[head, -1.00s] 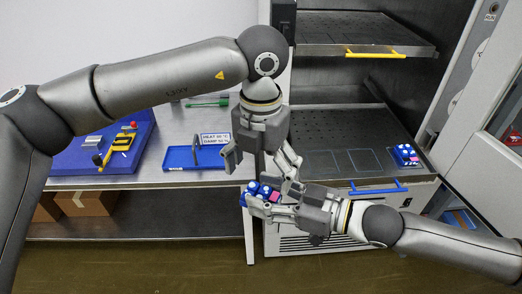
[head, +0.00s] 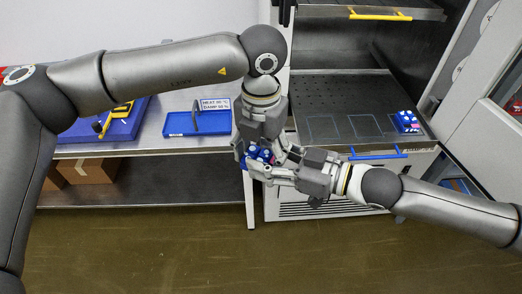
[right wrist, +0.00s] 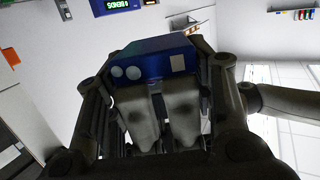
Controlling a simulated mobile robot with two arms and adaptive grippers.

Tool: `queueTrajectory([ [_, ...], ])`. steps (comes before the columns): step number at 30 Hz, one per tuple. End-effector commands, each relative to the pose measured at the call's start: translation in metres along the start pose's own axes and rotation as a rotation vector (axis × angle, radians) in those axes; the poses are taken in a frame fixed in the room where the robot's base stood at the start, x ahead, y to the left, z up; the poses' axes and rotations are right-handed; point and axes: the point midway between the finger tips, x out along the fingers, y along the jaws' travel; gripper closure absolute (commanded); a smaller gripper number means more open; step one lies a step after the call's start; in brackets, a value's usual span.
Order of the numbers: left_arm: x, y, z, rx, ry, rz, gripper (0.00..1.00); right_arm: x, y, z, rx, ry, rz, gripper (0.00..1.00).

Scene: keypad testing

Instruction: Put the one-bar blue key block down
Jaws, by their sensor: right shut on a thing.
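A blue key block (head: 258,153) with pale round spots and a pink patch is in my right gripper (head: 262,168), in front of the table's right end. In the right wrist view the block (right wrist: 150,62) shows a dark blue face with two pale discs and a pale square, above the shut fingers (right wrist: 165,110). Its bars cannot be made out. My left gripper (head: 257,145) points down right over the block; its fingers are partly hidden and I cannot tell if they touch it. A similar blue block (head: 407,122) stands on the chamber's lower shelf at right.
The lower shelf (head: 330,95) has outlined squares, clear left of the standing block, and a blue handle (head: 378,155) in front. A blue tray (head: 185,124) with a grey upright piece and a label sign (head: 215,104) are on the table. A blue board (head: 120,130) holds yellow-black tools.

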Motion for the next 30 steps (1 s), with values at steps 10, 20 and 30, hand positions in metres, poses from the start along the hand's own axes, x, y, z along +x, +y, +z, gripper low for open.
queueTrajectory([
  [10, 0.0003, -0.0029, -0.0008, 0.004, 0.002, -0.006, 0.79, 0.0006, -0.0007, -0.0031, -0.002, 0.008, -0.003, 0.74],
  [20, -0.0001, -0.0015, -0.0002, 0.002, 0.000, -0.004, 0.80, 0.0003, -0.0003, -0.0016, -0.001, 0.004, -0.001, 0.25],
  [30, -0.0003, -0.0005, 0.0000, 0.001, 0.000, -0.002, 0.80, -0.0054, 0.0003, -0.0003, -0.002, 0.001, 0.000, 0.25],
])
